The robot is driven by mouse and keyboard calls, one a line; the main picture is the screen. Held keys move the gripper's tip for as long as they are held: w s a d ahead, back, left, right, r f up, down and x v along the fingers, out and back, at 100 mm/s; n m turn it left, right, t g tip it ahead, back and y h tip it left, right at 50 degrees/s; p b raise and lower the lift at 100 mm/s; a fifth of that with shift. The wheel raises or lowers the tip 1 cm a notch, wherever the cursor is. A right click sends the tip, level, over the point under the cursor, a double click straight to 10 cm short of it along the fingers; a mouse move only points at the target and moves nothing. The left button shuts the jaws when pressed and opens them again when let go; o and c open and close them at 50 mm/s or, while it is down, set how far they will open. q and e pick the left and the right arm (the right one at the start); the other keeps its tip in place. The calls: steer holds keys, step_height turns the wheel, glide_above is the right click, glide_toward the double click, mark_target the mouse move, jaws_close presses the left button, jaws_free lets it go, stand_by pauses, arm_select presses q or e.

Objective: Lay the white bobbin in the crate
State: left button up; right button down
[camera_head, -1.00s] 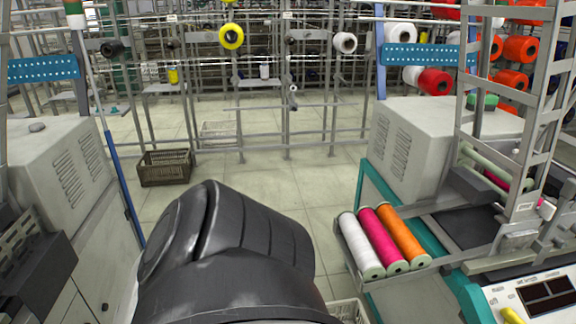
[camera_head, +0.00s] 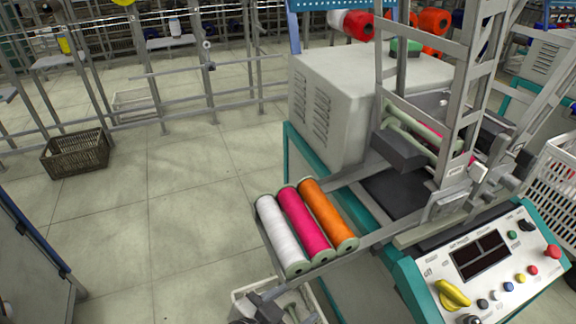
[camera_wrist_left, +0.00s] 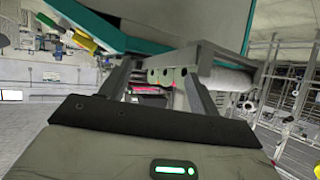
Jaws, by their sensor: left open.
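The white bobbin (camera_head: 278,235) lies on a small tray (camera_head: 318,272) at the front of the winding machine. It is the leftmost of a row, beside a pink bobbin (camera_head: 303,222) and an orange bobbin (camera_head: 328,213). My left gripper (camera_head: 262,304) shows at the bottom of the head view, open and empty, just below the near end of the white bobbin. In the left wrist view its spread fingers (camera_wrist_left: 158,75) point toward the tray, where bobbin ends show. A pale crate (camera_head: 244,302) sits below the tray, partly hidden by the gripper. My right gripper is out of view.
The winding machine's control panel (camera_head: 490,268) and metal frame (camera_head: 450,130) stand to the right of the tray. A white basket (camera_head: 556,190) is at the right edge. A brown crate (camera_head: 76,155) stands on the floor at left. Open floor lies left of the tray.

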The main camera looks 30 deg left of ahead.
arm_select(q)
steer(key=w+d+r+m+t+h+p, duration=0.1)
steer(key=w+d+r+m+t+h, duration=0.2)
steer(key=r+m, duration=0.35)
steer(key=w+d+r+m+t+h, duration=0.2)
steer(key=w+r+m, duration=0.3)
steer(key=r+m, duration=0.15)
steer(key=s+d+r+m+g+h+p, duration=0.1)
steer(key=d+r+m+g+h, duration=0.35)
steer(key=m, duration=0.85)
steer(key=s+d+r+m+g+h+p, duration=0.1)
steer(key=d+m+g+h, duration=0.45)
steer(key=m, duration=0.75)
steer(key=m+g+y+p, duration=0.1)
steer(key=m+g+y, duration=0.6)
steer(key=m+y, duration=1.2)
glide_above(279, 225)
step_height(279, 225, down, 6)
step_height(279, 225, down, 3)
steer(key=shift+f+b, duration=0.2)
steer(key=shift+b, duration=0.8)
step_height(279, 225, down, 2)
steer(key=shift+b, duration=0.6)
steer(key=shift+f, duration=0.3)
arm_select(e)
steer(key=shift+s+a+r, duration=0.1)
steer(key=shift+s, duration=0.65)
